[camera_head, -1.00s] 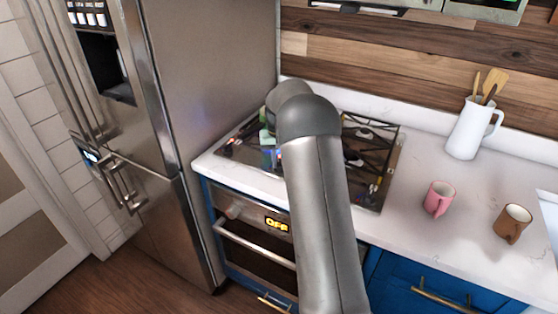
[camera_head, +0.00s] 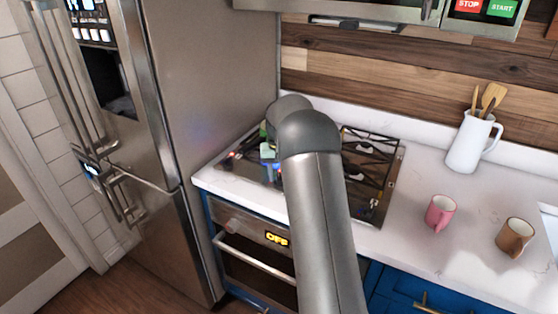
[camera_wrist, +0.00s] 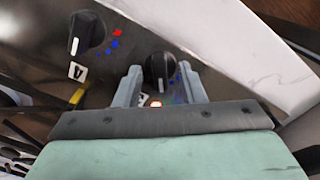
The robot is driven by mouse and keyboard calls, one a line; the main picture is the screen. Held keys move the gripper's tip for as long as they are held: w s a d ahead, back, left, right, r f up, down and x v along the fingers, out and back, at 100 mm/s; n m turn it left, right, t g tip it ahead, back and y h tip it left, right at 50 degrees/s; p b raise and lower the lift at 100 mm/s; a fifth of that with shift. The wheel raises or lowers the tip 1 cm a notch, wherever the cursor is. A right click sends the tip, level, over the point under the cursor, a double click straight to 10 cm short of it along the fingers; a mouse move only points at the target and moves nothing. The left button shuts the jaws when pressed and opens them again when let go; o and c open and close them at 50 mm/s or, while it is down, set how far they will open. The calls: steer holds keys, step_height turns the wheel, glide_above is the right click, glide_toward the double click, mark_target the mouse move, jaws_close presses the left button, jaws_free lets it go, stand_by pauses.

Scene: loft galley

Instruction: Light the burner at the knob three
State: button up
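In the wrist view, a black knob (camera_wrist: 160,71) with a white pointer line sits between the two fingers of my gripper (camera_wrist: 160,88). The fingers stand on either side of it with a small gap showing, so the gripper looks open around the knob. Its number label is mostly hidden by my gripper. A small red light glows just below the knob. Another black knob (camera_wrist: 87,33), labelled 4, is to the left. In the head view, the cooktop (camera_head: 385,190) is partly covered by my arm; only a pale green part of my gripper shows there.
A steel fridge (camera_head: 215,90) stands left of the cooktop. The oven (camera_head: 262,262) below displays OFF. On the right counter are a pink mug (camera_head: 439,212), a brown mug (camera_head: 515,236) and a white pitcher (camera_head: 466,148) with utensils. A microwave (camera_head: 400,12) hangs above.

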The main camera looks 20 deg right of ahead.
step_height(320, 180, up, 17)
stand_by(0.4)
steer(key=s+a+n, duration=0.2)
steer(key=s+a, duration=0.9)
steer(key=s, duration=0.3)
steer(key=s+a+f, duration=0.2)
steer(key=s+f, duration=0.2)
steer(key=s, duration=0.4)
steer(key=s+a+f+n, duration=0.1)
steer(key=s+a+f, duration=0.2)
steer(key=s, duration=0.4)
steer(key=s+a+f+n, duration=0.1)
steer(key=s+a+f, duration=0.1)
steer(key=s+f, duration=0.3)
steer(key=s, duration=0.3)
steer(key=shift+s+a+t, duration=0.25)
steer(key=shift+s+t, duration=0.05)
steer(key=shift+s, duration=0.05)
